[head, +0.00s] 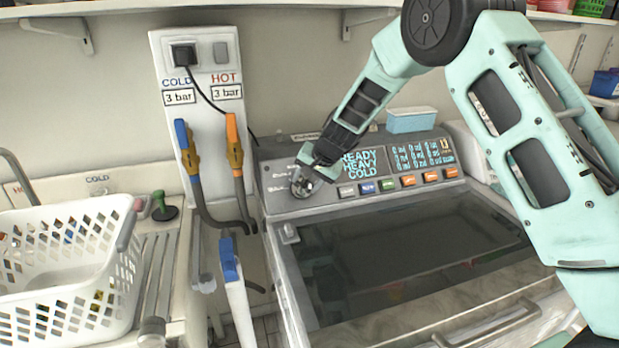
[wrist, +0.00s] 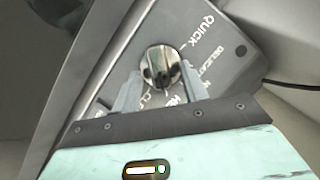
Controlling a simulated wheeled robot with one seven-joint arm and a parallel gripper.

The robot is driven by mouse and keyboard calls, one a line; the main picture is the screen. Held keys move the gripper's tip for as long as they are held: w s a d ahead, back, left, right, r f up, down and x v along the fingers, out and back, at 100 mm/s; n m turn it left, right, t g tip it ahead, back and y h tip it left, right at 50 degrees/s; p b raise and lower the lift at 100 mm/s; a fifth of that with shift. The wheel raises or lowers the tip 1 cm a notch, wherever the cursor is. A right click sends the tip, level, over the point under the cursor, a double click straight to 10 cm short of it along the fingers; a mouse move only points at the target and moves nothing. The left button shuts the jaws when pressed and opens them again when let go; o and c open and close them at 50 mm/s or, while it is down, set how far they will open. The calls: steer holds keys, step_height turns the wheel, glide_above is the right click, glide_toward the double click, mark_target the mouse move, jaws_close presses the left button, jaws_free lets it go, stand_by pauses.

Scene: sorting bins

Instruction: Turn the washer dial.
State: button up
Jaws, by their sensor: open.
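The washer (head: 290,262) has a sloped control panel with a lit display reading READY HEAVY COLD. The round metallic dial (wrist: 160,67) shows in the wrist view, with printed labels around it such as QUICK and DELICATE. In the head view the dial is at the panel's left end, largely hidden by my gripper (head: 305,182). In the wrist view my gripper (wrist: 158,92) is open, with one finger on each side of the dial's lower part. I cannot tell whether the fingers touch it.
Colored buttons (head: 388,185) line the panel right of the dial. Hot and cold valves with blue (head: 182,145) and orange (head: 233,140) handles stand left of the washer. A white basket (head: 65,262) sits at the left. A light-blue box (head: 411,120) is behind the panel.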

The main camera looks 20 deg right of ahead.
steer(key=b+v, duration=0.3)
steer(key=v, duration=1.4)
steer(key=shift+r, duration=0.15)
steer(key=shift+s+d, duration=0.1)
steer(key=shift+s, duration=0.05)
steer(key=s+a+f+n+g, duration=0.25)
steer(key=s+a, duration=0.35)
steer(key=s, duration=0.3)
steer(key=s+a+f+n+g, duration=0.1)
steer(key=s+a+n, duration=0.4)
steer(key=s, duration=0.4)
steer(key=s+f+n+g+h, duration=0.1)
steer(key=s+f+n, duration=0.1)
steer(key=s, duration=0.8)
steer(key=s+f+n+g+h, duration=0.1)
steer(key=s+f+n, duration=0.2)
steer(key=s, duration=0.8)
steer(key=shift+a+f+n, duration=0.25)
steer(key=shift+a+n, duration=0.05)
steer(key=shift+n, duration=0.75)
